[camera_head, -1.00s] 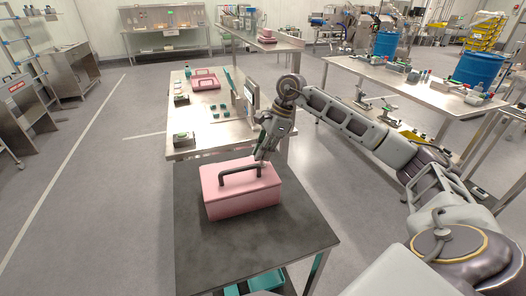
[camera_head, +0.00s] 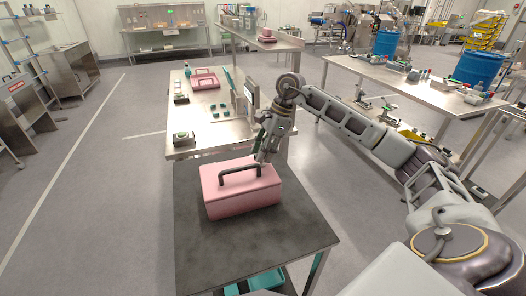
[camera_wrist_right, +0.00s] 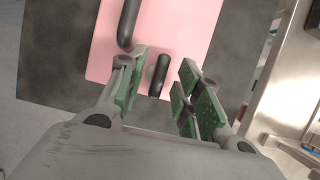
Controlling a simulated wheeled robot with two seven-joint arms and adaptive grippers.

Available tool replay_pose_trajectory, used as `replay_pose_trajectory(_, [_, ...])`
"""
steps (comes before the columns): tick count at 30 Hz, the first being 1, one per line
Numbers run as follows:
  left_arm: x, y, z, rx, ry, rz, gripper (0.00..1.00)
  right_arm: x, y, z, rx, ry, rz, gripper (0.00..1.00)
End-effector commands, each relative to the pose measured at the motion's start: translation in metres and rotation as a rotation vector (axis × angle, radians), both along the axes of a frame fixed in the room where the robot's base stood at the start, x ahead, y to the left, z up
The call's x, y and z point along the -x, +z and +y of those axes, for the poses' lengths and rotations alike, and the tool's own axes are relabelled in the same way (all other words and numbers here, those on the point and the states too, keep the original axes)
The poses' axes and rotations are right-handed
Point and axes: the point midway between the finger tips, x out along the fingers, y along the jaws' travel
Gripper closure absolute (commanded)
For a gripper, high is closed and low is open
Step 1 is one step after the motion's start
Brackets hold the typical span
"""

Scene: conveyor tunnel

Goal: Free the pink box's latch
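The pink box (camera_head: 240,197) sits closed on the dark tabletop, with a black handle (camera_head: 238,173) on its lid. My right gripper (camera_head: 262,156) is at the box's far right edge, close to the lid. In the right wrist view, the box (camera_wrist_right: 180,30) lies beyond the fingers. My right gripper (camera_wrist_right: 160,78) is open there. A short dark bar, seemingly the latch (camera_wrist_right: 159,74), shows between its green-padded fingers, with gaps on both sides. The handle (camera_wrist_right: 128,24) lies left of it. The latch is not clear in the head view. My left gripper is out of view.
The dark table (camera_head: 205,255) has free room around the box. A steel table (camera_head: 190,144) behind it holds another pink case (camera_head: 206,83) and several small parts. A steel bench with a blue barrel (camera_head: 384,44) stands at the right.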

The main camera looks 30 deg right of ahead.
Motion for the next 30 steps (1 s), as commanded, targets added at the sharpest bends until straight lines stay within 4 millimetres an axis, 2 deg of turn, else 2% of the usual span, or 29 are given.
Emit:
replay_pose_trajectory(11, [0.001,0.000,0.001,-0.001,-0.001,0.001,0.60,0.000,0.011,-0.005,0.000,-0.002,-0.001,0.66])
replay_pose_trajectory(30, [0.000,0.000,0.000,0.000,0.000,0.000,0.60,0.007,0.091,-0.037,0.000,-0.001,-0.003,0.66])
